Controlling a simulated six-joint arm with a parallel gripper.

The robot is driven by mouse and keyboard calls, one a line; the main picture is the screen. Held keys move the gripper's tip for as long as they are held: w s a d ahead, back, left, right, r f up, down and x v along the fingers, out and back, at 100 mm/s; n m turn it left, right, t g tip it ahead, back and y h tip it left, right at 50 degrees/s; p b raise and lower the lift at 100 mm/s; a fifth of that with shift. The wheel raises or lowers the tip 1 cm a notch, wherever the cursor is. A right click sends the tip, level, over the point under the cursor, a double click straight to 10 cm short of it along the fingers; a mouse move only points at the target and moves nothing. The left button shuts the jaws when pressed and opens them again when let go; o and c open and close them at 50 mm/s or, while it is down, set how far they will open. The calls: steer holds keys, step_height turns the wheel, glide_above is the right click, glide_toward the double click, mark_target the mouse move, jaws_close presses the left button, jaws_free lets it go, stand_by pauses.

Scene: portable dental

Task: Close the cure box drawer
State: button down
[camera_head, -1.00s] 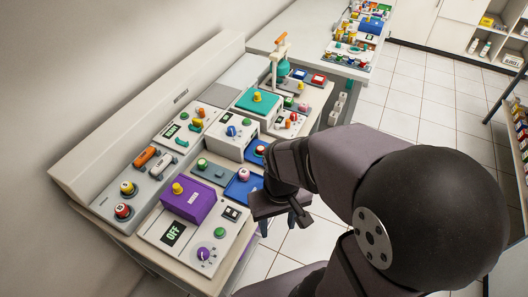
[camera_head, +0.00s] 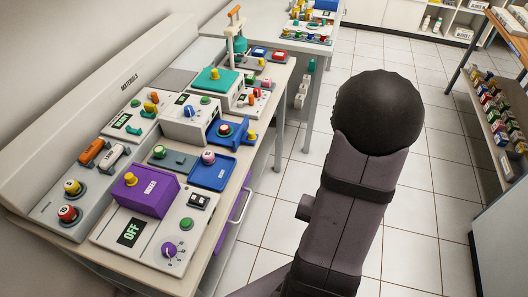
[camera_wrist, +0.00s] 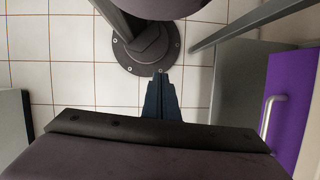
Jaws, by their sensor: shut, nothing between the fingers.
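The likely cure box is a small white box (camera_head: 187,123) with a dark display and a blue knob, in the head view. A blue drawer (camera_head: 238,131) sticks out of its right side, open, with a yellow knob (camera_head: 252,135) on its front. A red-topped round piece (camera_head: 223,130) sits in the drawer. In the wrist view, my gripper (camera_wrist: 160,77) has its dark fingers together, empty, pointing toward my base over the tiled floor. It is away from the blue drawer. In the head view my arm hides the fingers.
A purple box (camera_head: 147,194) and a blue tray (camera_head: 213,173) stand nearby on the bench. Below the bench edge is a purple front with a metal handle (camera_head: 240,205), also at right in the wrist view (camera_wrist: 289,113). Open tiled floor (camera_head: 280,180) lies right of the bench.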

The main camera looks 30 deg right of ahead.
step_height(320, 180, down, 7)
steer(key=m+t+y+b, duration=0.1)
steer(key=m+y+b, duration=0.2)
steer(key=m, duration=0.2)
steer(key=m+t+y+b, duration=0.2)
steer(key=m+t+y, duration=0.1)
steer(key=m+t, duration=1.3)
glide_toward(254, 135)
steer(key=shift+n+t, duration=0.4)
steer(key=shift+n, duration=0.2)
steer(key=shift+f+p+x, duration=0.15)
steer(key=shift+p+x, duration=0.35)
steer(key=shift+x, duration=1.1)
steer(key=shift+f+p+x, duration=0.2)
steer(key=shift+p+x, duration=0.25)
steer(key=shift+x, duration=1.2)
